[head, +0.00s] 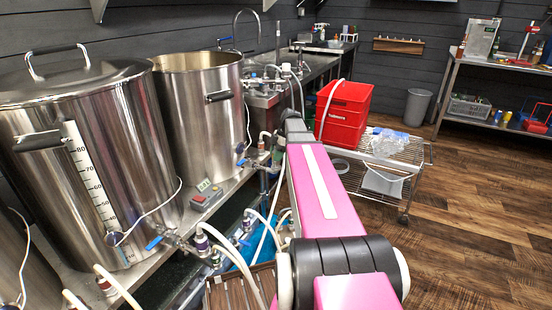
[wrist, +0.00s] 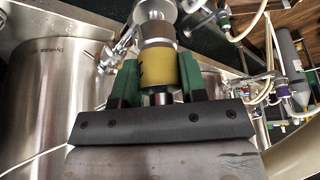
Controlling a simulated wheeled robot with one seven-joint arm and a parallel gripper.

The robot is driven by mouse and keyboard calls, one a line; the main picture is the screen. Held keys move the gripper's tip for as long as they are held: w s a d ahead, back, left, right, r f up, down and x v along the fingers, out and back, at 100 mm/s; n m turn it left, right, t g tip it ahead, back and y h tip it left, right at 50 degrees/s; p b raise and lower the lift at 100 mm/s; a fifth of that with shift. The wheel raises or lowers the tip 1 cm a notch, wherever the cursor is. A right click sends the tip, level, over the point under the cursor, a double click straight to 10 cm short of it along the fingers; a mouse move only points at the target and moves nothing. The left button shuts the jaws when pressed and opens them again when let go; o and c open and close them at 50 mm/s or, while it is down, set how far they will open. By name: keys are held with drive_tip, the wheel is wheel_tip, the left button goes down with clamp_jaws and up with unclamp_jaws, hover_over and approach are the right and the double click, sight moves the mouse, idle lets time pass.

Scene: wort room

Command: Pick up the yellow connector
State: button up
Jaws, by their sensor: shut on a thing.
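The yellow connector (wrist: 157,67) shows in the wrist view as a short cylinder with a brownish band and metal parts at its far end. My gripper (wrist: 155,78) has green fingers on both sides of it, closed on its yellow body. I cannot tell whether the connector is still joined to the metal part beyond it. In the head view my pink arm reaches toward the kettles, and the gripper and the connector cannot be made out there.
Two large steel kettles (head: 85,150) (head: 205,110) stand on the left bench. Several hoses and valves (head: 202,240) hang along its front edge. The wooden floor (head: 470,210) at right is open.

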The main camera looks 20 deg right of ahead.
sight(275, 148)
drive_tip(key=r, duration=0.2)
drive_tip(key=s, duration=0.1)
drive_tip(key=shift+a+r, duration=0.35)
drive_tip(key=shift+r, duration=0.05)
drive_tip(key=s+a+r, duration=0.6)
drive_tip(key=s+a, duration=0.1)
drive_tip(key=shift+s+a+r, duration=0.15)
drive_tip(key=shift+s+a, duration=0.05)
drive_tip(key=shift+a, duration=0.05)
drive_tip(key=shift+r, duration=2.25)
